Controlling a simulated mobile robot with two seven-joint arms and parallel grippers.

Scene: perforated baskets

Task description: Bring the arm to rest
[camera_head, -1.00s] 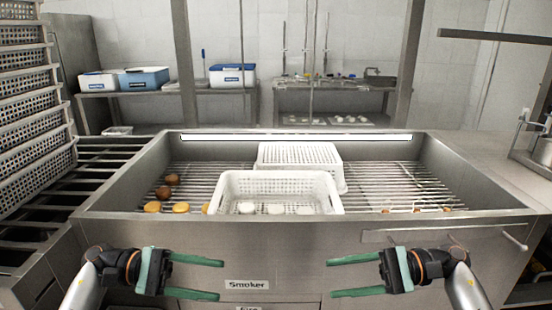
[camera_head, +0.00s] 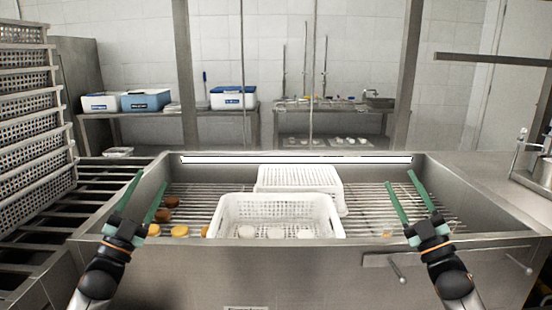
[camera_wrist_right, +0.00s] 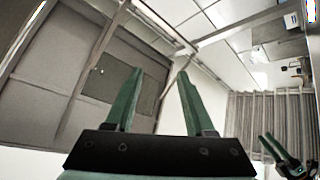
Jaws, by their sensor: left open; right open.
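My left gripper (camera_head: 142,200) is raised at the left front of the smoker, its green fingers open and pointing up, with nothing between them. My right gripper (camera_head: 409,197) is raised at the right front, also open and empty, fingers pointing up. In the right wrist view, the right gripper's two green fingers (camera_wrist_right: 160,100) stand apart with only wall and ceiling behind them. My left gripper also shows small at the lower right of that view (camera_wrist_right: 270,148). Both grippers appear in front of the baskets and apart from them.
A white perforated basket (camera_head: 230,226) with several pale pieces stands on the smoker's grate (camera_head: 375,205). Another white basket (camera_head: 300,178) is behind it. Several brown and orange pieces lie at left. A rack of trays (camera_head: 32,135) stands at far left.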

